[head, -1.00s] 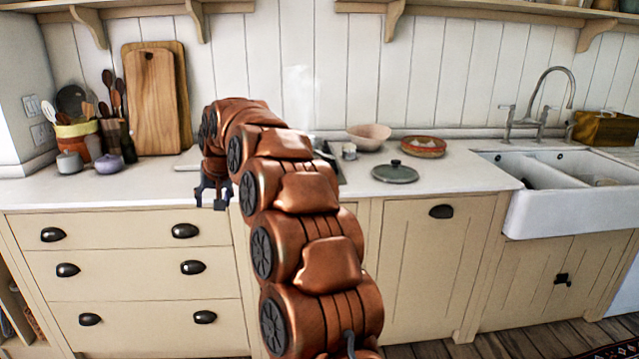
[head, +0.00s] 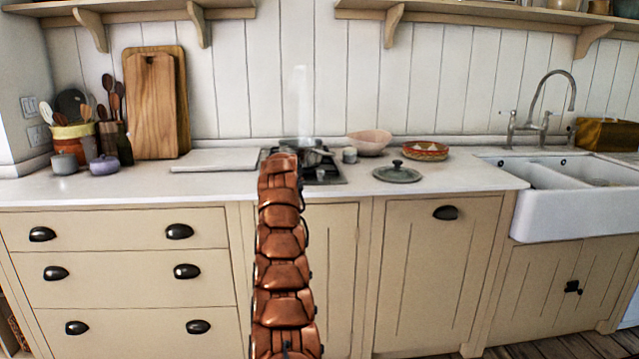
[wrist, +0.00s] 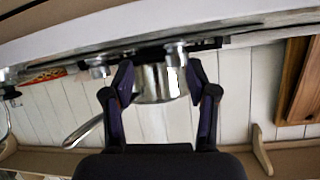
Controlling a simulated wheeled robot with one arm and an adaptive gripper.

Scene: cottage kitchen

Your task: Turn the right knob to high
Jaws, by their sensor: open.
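In the head view a dark hob (head: 326,172) is set in the white counter, with a metal pot (head: 314,155) on it and steam above. My arm hides the hob's front left part and my gripper. The wrist view is upside down. There my gripper (wrist: 160,80) is open and empty, facing the hob's front edge. Two metallic knobs show: one (wrist: 177,53) appears between the fingertips in the picture, the other, the right knob by the head view's sides (wrist: 97,70), lies to the left of the fingers. Contact and the knobs' settings cannot be told. The pot (wrist: 160,83) shows behind.
A dark lid (head: 397,174), a pink bowl (head: 370,141) and a patterned dish (head: 425,151) stand right of the hob. A pale flat board (head: 214,160) lies left of it. The sink (head: 575,200) is at the far right. Shelves overhang the wall.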

